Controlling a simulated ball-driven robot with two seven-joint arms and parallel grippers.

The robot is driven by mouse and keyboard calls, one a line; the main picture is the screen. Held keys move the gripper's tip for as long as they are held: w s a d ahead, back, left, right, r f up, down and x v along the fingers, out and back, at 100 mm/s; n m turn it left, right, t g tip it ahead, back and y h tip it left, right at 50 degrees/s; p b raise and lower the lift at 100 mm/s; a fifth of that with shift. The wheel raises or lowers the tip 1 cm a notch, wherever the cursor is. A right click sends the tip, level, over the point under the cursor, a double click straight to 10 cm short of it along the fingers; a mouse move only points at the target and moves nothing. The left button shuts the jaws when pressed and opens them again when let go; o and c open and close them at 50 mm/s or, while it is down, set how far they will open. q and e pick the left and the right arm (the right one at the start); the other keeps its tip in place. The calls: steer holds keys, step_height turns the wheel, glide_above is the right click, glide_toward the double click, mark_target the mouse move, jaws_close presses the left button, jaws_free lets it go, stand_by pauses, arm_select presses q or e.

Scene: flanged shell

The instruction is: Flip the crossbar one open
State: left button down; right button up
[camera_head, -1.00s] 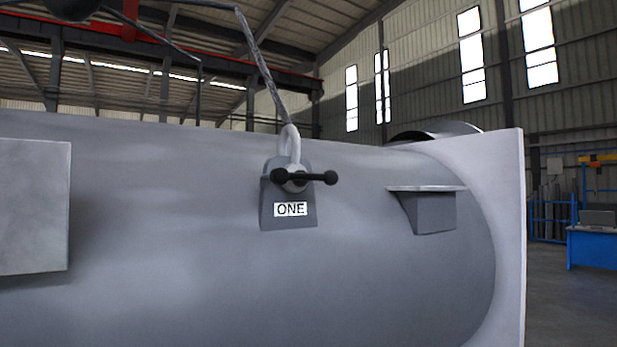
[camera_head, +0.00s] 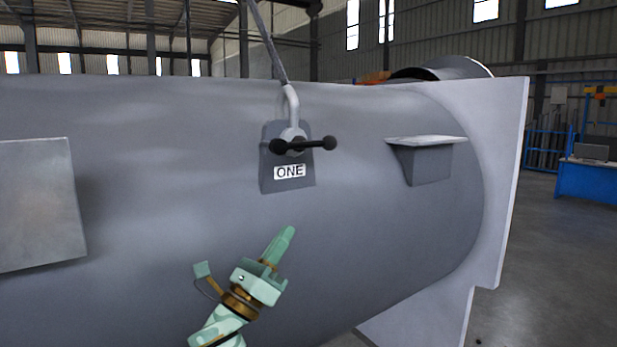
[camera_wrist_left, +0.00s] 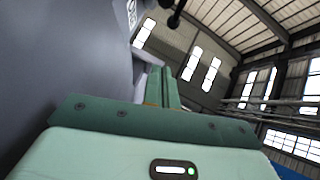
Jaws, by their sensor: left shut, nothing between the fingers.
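The crossbar (camera_head: 320,143) is a black bar with round knobs at both ends. It lies roughly level across a grey block labelled ONE (camera_head: 289,171) on the side of the big grey shell (camera_head: 150,130). A light hook (camera_head: 292,103) with a cable rises from the block. My left gripper (camera_head: 288,233) is pale green and shut, with nothing in it. It is below the block, apart from the crossbar. In the left wrist view its fingers (camera_wrist_left: 162,88) are together, and a black knob (camera_wrist_left: 174,20) shows at the top. My right gripper is not in view.
A shelf-like bracket (camera_head: 428,162) juts from the shell right of the block. A flat plate (camera_head: 40,205) stands out at the left. A large flange (camera_head: 497,190) closes the shell's right end. A blue workbench (camera_head: 588,180) stands far right.

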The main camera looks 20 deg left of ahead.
arm_select(q)
steer(key=shift+s+d+r+m+h, duration=0.1)
steer(key=shift+s+r+m+h, duration=0.15)
steer(key=shift+r+m+h, duration=0.8)
steer(key=shift+f, duration=0.15)
steer(key=p, duration=0.4)
glide_toward(324, 147)
steer(key=w+d, duration=0.2)
steer(key=r+p, duration=0.1)
steer(key=r, duration=0.1)
steer(key=w+r+p, duration=0.1)
steer(key=shift+a+r+p, duration=0.3)
steer(key=shift+a+r, duration=0.15)
steer(key=shift+r, duration=0.2)
